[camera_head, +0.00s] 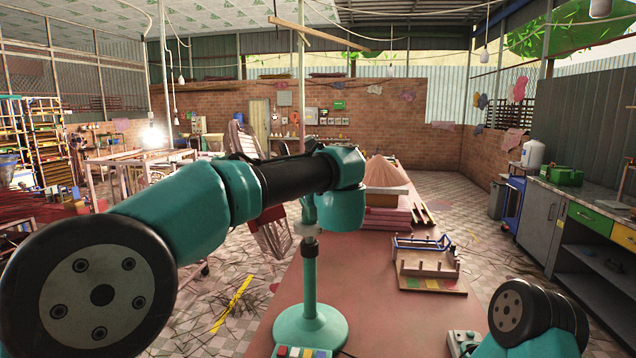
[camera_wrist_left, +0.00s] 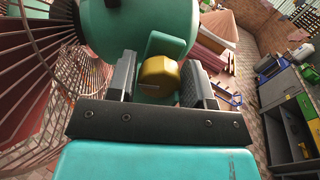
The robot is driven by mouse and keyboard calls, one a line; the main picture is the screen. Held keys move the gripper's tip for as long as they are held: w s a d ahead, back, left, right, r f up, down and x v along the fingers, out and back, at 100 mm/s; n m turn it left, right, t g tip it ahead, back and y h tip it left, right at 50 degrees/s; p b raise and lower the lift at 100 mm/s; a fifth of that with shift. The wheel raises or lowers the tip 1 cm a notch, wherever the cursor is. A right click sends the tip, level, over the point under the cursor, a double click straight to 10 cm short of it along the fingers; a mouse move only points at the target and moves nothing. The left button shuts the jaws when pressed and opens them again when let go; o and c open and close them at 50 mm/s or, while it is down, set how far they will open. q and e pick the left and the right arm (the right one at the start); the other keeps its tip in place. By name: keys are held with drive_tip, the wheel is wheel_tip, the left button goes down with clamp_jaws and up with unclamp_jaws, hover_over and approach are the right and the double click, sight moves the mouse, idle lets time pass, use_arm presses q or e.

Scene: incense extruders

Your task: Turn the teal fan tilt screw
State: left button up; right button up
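The teal fan stands on the red-brown table, its round base and pole (camera_head: 311,270) clear in the head view. My left arm hides most of its head there. In the left wrist view the fan's teal housing (camera_wrist_left: 110,30) and wire cage (camera_wrist_left: 35,70) show at the upper left. The tilt screw, a yellow knob (camera_wrist_left: 158,78), sits in front of a teal bracket. My left gripper (camera_wrist_left: 160,82) has one dark finger on each side of the knob, very close to it; whether they touch is unclear. My right gripper is not seen; only part of my right arm shows.
A row of coloured buttons (camera_head: 301,352) lies at the table's front edge, by the fan base. Bare table (camera_head: 385,320) lies between.

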use_arm(q)
drive_tip(key=c, duration=0.6)
drive_tip(key=shift+o, duration=0.2)
drive_tip(key=shift+m, duration=0.3)
drive_tip(key=m, duration=0.7)
drive_tip(key=shift+d, duration=0.1)
drive_tip(key=m, duration=1.1)
drive_tip(key=shift+f, duration=0.1)
